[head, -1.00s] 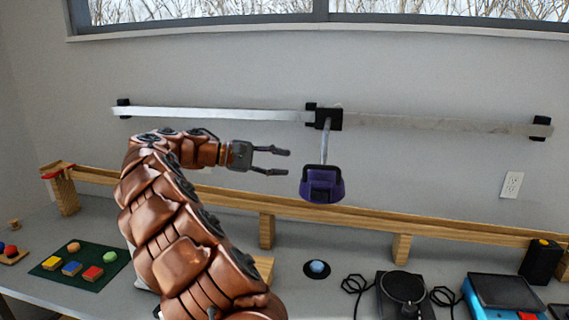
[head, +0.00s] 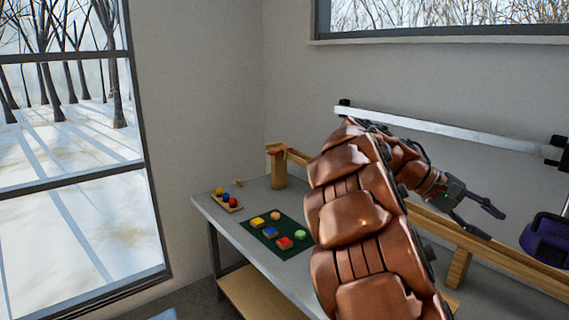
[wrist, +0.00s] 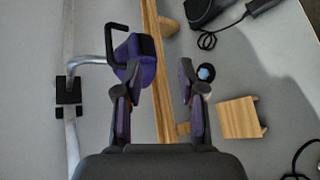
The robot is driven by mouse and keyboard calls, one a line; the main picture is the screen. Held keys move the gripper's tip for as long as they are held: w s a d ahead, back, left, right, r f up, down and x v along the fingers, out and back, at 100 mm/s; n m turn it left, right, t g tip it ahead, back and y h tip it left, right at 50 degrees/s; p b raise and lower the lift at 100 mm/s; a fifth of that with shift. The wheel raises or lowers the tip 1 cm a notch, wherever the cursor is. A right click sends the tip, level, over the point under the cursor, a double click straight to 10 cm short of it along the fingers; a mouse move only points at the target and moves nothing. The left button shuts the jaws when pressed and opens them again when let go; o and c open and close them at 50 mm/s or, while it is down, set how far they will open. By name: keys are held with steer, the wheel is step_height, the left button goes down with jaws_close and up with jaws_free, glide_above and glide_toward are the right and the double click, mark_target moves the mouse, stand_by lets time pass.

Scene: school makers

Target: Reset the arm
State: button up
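My gripper (head: 480,217) is open and empty, held out in the air above the back of the grey table (head: 240,225). It also shows in the wrist view (wrist: 158,88), with a clear gap between its two fingers. A purple block with a black handle (head: 547,238) hangs from the rail at the right edge of the head view, partly cut off. In the wrist view the purple block (wrist: 138,60) lies beyond the left finger, which overlaps it in the picture; I cannot tell whether they touch.
A metal rail (head: 430,127) runs along the wall. A wooden track (head: 445,220) stands on the table below it. A green mat (head: 265,238) holds several coloured blocks, and a small wooden tray (head: 228,206) holds balls. In the wrist view a wooden stool-like block (wrist: 238,118) stands to the right.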

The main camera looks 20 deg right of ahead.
steer(key=s+a+f+n+t+y, duration=0.1)
steer(key=s+a+f+t+y, duration=0.1)
steer(key=a+f, duration=0.5)
steer(key=s+a+f+n+t+y, duration=0.2)
steer(key=a+f, duration=0.4)
steer(key=a, duration=1.4)
steer(key=s+a+f+n+t+y, duration=0.1)
steer(key=s+a+f+t+y, duration=0.2)
steer(key=a+f, duration=0.4)
steer(key=s+a+y, duration=0.1)
steer(key=a, duration=0.5)
steer(key=shift+s+a+f+t, duration=0.2)
steer(key=shift+s+f+t, duration=0.15)
steer(key=shift+s+t, duration=0.05)
steer(key=shift+d, duration=0.1)
